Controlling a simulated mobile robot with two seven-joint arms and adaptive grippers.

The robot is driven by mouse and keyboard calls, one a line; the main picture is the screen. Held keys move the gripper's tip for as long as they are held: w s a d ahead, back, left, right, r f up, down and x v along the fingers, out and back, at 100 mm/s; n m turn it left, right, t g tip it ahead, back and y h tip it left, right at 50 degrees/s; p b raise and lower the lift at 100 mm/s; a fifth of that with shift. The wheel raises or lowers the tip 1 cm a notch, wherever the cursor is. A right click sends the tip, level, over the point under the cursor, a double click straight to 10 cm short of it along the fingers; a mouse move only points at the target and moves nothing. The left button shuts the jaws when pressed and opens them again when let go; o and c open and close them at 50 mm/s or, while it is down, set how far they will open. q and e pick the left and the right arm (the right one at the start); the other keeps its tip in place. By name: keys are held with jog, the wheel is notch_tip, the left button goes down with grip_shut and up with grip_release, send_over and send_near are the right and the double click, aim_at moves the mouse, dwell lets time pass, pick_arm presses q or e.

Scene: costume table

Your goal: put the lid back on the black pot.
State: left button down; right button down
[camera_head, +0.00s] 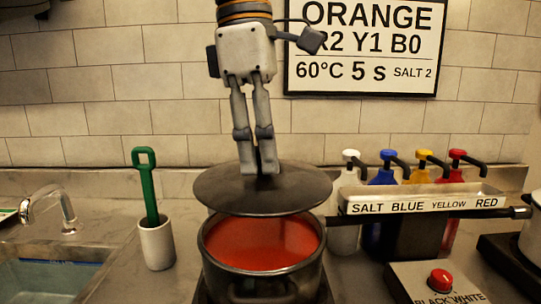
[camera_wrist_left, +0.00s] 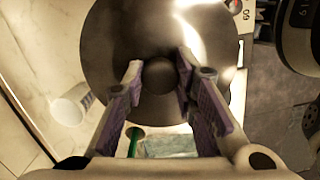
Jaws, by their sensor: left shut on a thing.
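The black pot (camera_head: 262,283) stands open at the front centre in the head view, with orange-red liquid (camera_head: 262,245) inside. The dark round lid (camera_head: 225,192) is held roughly level above the pot's far side, and its near edge covers the far rim. The liquid's near part stays uncovered. My left gripper (camera_head: 262,172) points down and is shut on the lid's knob, which the fingers hide in the head view. In the left wrist view the lid (camera_wrist_left: 115,45) lies past the fingertips (camera_wrist_left: 160,75), with its round knob between them. My right gripper is not in view.
A white cup (camera_head: 157,247) with a green-handled tool (camera_head: 146,185) stands left of the pot, beside a sink (camera_head: 50,278). A labelled rack (camera_head: 420,203) with several pump bottles is at the right. A red button box (camera_head: 437,285) sits at the front right.

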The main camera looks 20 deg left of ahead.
pick_arm(q)
jog(key=shift+s+a+f, duration=0.1)
jog(key=shift+s+f, duration=0.05)
jog(key=shift+f, duration=2.65)
jog(key=shift+f, duration=0.2)
jog(key=c, duration=1.2)
grip_release()
jog(key=o, duration=0.5)
jog(key=shift+c, duration=0.2)
